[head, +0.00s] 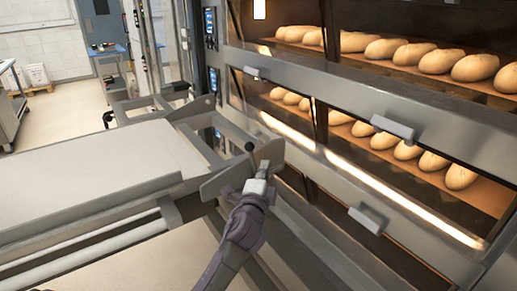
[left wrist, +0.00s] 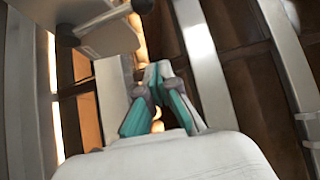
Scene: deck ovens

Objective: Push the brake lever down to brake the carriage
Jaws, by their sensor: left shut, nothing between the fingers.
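The carriage (head: 100,165) has a flat pale top and a metal frame, and stands in front of the ovens at the left of the head view. The brake lever (head: 249,147) shows as a dark round knob by the grey end plates at the carriage's near right corner. In the left wrist view a dark knob on a rod (left wrist: 68,39) shows at upper left, beside a grey plate (left wrist: 112,40). My left gripper (head: 264,168) is shut and empty, just below and right of the knob; its fingertips (left wrist: 155,72) are apart from the knob. The right gripper is out of view.
The deck ovens (head: 330,110) fill the right side, with loaves (head: 475,67) behind glass and protruding handles (head: 392,128). The oven front is close to my left gripper. Open floor (head: 60,120) lies at the far left, near a steel table (head: 8,105).

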